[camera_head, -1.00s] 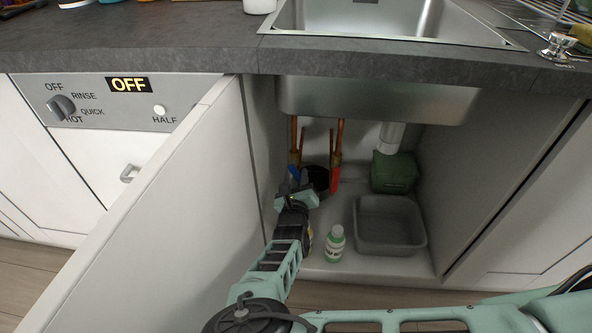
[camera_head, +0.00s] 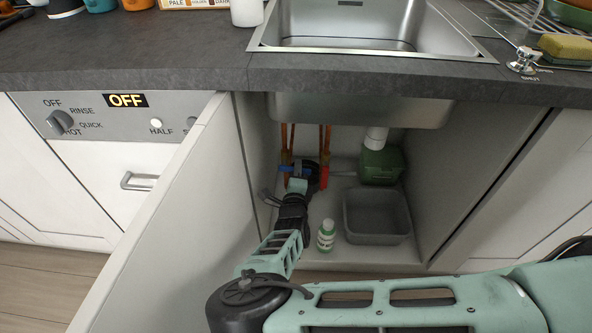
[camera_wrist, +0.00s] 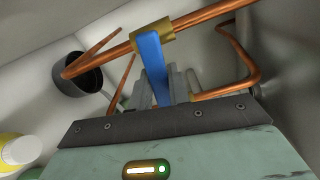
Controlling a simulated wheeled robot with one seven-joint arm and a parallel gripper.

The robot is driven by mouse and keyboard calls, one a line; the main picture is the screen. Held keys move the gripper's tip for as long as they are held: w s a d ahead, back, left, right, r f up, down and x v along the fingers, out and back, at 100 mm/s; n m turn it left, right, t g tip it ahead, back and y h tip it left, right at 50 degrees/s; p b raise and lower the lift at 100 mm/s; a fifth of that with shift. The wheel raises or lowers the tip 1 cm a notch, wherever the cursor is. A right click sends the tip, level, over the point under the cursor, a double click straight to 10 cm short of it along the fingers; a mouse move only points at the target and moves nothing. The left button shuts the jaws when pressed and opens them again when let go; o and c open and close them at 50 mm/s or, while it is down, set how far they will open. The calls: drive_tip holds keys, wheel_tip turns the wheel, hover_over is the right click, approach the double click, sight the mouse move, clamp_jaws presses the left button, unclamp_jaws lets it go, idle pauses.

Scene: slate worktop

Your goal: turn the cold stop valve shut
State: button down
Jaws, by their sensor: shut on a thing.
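The cold stop valve has a blue lever (camera_head: 284,169) on an upright copper pipe (camera_head: 285,140) at the back left of the cupboard under the sink. In the wrist view the blue lever (camera_wrist: 151,52) reaches from the brass valve body (camera_wrist: 155,38) down between my fingers, roughly crosswise to its pipe. My gripper (camera_wrist: 165,88) is shut on the lever; it also shows in the head view (camera_head: 297,184), where it hides part of the lever. A red lever (camera_head: 323,177) hangs on the copper pipe just to the right.
The open cupboard door (camera_head: 185,220) stands left of my arm. A small bottle (camera_head: 326,236), a grey tub (camera_head: 348,222) and a green container (camera_head: 381,166) are to the right. The sink basin (camera_head: 360,110) hangs above. A dark round pipe end (camera_wrist: 78,80) shows in the wrist view.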

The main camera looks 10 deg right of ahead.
drive_tip(key=shift+r+n, duration=0.2)
drive_tip(key=shift+n, duration=0.6)
drive_tip(key=c, duration=1.3)
unclamp_jaws()
drive_tip(key=shift+r, duration=0.1)
